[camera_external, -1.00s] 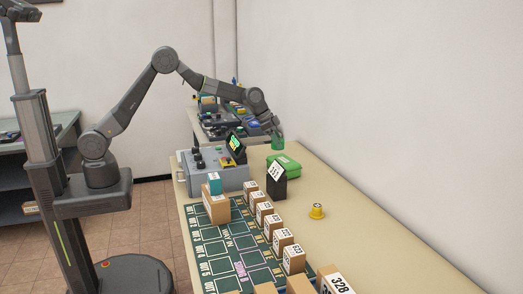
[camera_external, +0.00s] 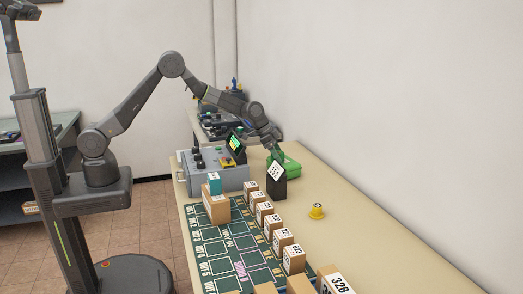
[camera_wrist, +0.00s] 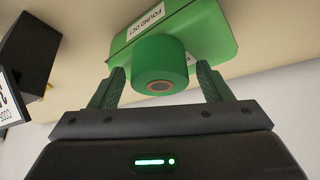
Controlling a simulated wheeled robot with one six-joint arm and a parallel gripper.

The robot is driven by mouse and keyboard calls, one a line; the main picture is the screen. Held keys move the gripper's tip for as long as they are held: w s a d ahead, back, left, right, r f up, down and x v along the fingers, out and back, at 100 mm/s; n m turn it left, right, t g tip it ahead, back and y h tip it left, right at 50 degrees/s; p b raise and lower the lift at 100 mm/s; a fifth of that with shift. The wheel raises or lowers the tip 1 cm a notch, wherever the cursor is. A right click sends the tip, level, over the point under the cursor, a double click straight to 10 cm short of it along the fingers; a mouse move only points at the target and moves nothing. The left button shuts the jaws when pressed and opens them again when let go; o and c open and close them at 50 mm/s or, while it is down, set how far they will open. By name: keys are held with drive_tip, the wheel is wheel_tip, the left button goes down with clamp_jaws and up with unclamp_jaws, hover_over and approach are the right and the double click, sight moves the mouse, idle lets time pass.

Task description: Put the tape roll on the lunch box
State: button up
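The tape roll (camera_wrist: 160,58) is a green cylinder with a brown core, seen in the wrist view against the green lunch box (camera_wrist: 208,30). It appears to rest on the box, though the contact face is hidden. The lunch box (camera_external: 291,166) lies on the table near the wall and carries a white label. My gripper (camera_wrist: 160,84) is open, with one finger on each side of the roll and a visible gap at both sides. In the external view my gripper (camera_external: 276,147) is just above the box and largely hides the roll.
A black box with a white label (camera_external: 276,182) stands right in front of the lunch box. A grey control box with a screen (camera_external: 215,172) is to the left. A yellow tape roll or cap (camera_external: 316,211) and a row of small cartons (camera_external: 264,212) are nearer. The wall is close at right.

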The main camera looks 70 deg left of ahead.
drive_tip(key=shift+r, duration=0.35)
drive_tip(key=b+v, duration=0.2)
drive_tip(key=v, duration=0.9)
drive_tip(key=shift+s+r, duration=0.2)
drive_tip(key=shift+a, duration=0.15)
